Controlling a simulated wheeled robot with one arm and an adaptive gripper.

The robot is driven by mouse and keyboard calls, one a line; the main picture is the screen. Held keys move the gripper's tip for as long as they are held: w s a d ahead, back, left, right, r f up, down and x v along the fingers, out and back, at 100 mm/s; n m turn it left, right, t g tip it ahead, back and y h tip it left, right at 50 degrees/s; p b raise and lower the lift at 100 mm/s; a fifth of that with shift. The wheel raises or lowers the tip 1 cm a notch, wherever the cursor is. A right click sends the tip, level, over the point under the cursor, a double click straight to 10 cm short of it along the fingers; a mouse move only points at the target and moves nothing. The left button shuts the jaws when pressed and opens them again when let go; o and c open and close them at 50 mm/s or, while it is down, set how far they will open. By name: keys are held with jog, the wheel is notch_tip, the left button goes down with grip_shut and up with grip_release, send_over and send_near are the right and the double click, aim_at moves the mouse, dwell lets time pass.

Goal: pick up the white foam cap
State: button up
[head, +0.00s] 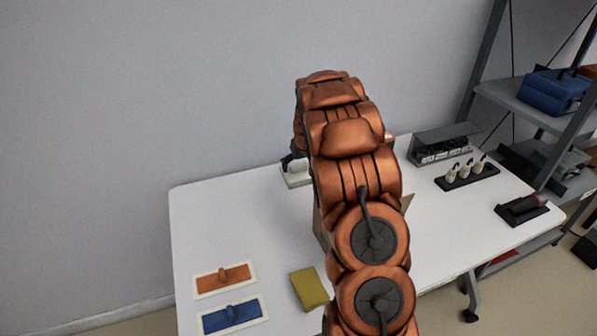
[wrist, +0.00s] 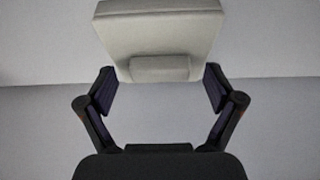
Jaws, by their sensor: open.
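A whitish object (head: 297,179), which looks like the white foam cap on a pale base, stands at the table's back edge by the wall. In the wrist view a pale slab (wrist: 160,35) has a smaller rounded block (wrist: 160,69) at its near edge. My gripper (wrist: 160,82) is open, one finger on each side of that block, with gaps on both sides. In the head view my gripper (head: 291,160) is mostly hidden behind my arm, with a dark part just above the whitish object. I cannot tell which pale part is the cap.
The white table (head: 240,235) holds an orange float (head: 224,279), a blue float (head: 232,316) and a yellow-green pad (head: 310,289) at the front. A grey rack (head: 444,144), a dark holder (head: 467,176) and a black tray (head: 521,209) stand right. A box is partly hidden behind my arm.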

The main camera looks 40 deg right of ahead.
jog(key=c, duration=0.9)
jog(key=shift+r, duration=0.1)
jog(key=shift+c, duration=0.2)
